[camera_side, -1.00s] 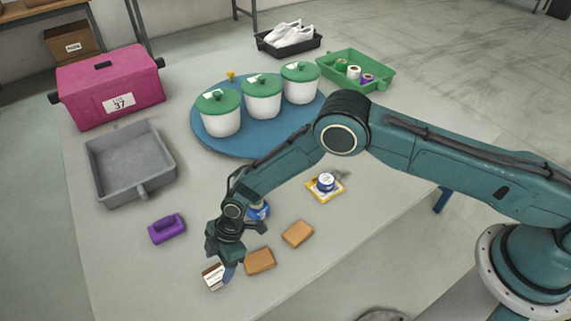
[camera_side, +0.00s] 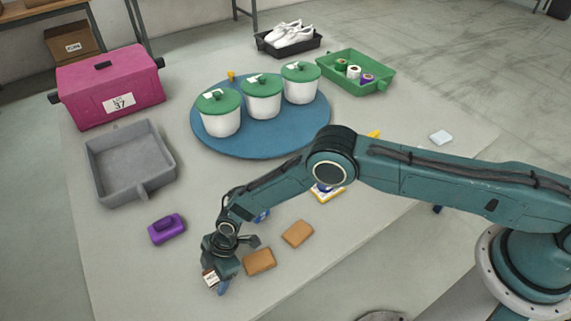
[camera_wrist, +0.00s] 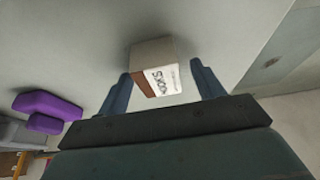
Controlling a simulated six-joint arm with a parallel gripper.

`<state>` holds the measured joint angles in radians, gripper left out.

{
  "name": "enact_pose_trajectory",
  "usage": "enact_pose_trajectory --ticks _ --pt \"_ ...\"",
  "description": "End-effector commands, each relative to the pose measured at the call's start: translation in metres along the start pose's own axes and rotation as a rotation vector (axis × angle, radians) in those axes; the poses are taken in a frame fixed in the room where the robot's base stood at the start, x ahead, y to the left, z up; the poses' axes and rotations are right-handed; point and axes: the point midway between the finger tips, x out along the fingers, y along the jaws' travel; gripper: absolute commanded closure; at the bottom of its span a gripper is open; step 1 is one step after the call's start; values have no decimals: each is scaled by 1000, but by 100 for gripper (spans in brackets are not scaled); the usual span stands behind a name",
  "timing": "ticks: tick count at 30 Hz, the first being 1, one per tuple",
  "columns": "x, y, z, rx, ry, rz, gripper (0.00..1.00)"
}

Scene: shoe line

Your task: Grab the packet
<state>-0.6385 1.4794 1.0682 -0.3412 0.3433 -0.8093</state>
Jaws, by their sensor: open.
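A small white-and-brown packet (camera_wrist: 153,66) with a printed label stands on the table in the wrist view. It also shows in the side view (camera_side: 210,279), partly hidden by my gripper. My gripper (camera_wrist: 163,88) is open, its two blue fingers on either side of the packet's near end, with visible gaps. In the side view my gripper (camera_side: 218,281) is low over the table at the packet. I cannot tell whether a finger touches it.
Two tan blocks (camera_side: 260,262) (camera_side: 297,234) lie just right of my gripper. A purple brush-like object (camera_side: 167,229) lies to the left, with a grey tray (camera_side: 169,166) behind it. A blue round board (camera_side: 245,147) carries lidded white pots. My forearm partly hides a yellow-edged item (camera_side: 328,194).

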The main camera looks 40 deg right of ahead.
Motion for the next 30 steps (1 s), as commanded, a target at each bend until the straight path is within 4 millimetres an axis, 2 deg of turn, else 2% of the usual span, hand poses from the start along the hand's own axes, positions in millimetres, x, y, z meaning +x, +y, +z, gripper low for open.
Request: enact_pose_trajectory --ticks 9,11,17,30 --pt "0 0 0 0 0 0 33" --pt "0 0 0 0 0 0 43" --pt "0 0 0 0 0 0 82" --pt "-4 1 -2 -1 1 1 83"
